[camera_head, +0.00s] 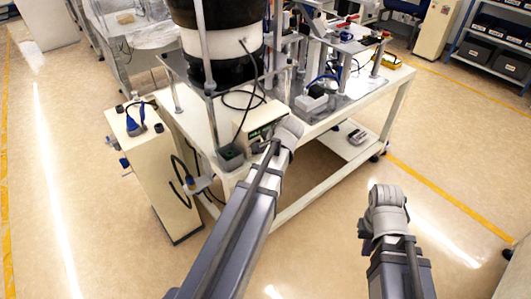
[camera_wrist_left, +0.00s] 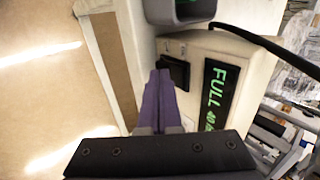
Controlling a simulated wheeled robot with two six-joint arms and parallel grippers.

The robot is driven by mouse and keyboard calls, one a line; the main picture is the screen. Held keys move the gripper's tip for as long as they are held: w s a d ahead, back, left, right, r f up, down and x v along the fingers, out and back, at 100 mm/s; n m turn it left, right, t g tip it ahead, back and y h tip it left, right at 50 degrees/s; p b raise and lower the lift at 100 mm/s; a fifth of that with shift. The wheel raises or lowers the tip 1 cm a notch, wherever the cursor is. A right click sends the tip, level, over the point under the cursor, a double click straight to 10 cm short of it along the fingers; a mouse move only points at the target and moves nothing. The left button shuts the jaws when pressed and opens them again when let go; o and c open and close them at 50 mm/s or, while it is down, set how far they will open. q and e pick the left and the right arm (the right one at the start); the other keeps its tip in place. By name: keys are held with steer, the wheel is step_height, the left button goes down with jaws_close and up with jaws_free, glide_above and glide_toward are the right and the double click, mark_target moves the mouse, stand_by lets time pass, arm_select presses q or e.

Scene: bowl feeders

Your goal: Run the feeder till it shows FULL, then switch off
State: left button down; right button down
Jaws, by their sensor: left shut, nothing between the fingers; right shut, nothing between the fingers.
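The feeder's controller box (camera_head: 255,121) is a pale box with a green-lit display on the white table's front edge. In the left wrist view its display (camera_wrist_left: 216,98) reads FULL in green, with smaller digits after it. A black switch (camera_wrist_left: 176,72) sits beside the display on the box's front. My left gripper (camera_wrist_left: 159,74) is shut and empty. Its purple fingertips are at the switch's edge; I cannot tell whether they touch. My right gripper (camera_head: 386,198) is shut and empty, well away from the table over the floor. The black feeder bowl (camera_head: 222,45) stands behind the box.
A pale cabinet (camera_head: 150,165) stands left of the table. Fixtures and a white block (camera_head: 310,103) occupy the table's right part. Black cables run near the box. A dark green-lined cup (camera_head: 231,157) is at the front corner.

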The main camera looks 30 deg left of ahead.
stand_by(0.3)
arm_select(q)
steer(key=shift+a+f+y+b, duration=0.1)
steer(key=shift+a+y+b, duration=0.1)
steer(key=shift+y+b, duration=0.3)
steer(key=shift+w, duration=0.1)
steer(key=shift+a+r+p, duration=0.1)
steer(key=shift+r+p, duration=0.65)
steer(key=shift+r, duration=0.05)
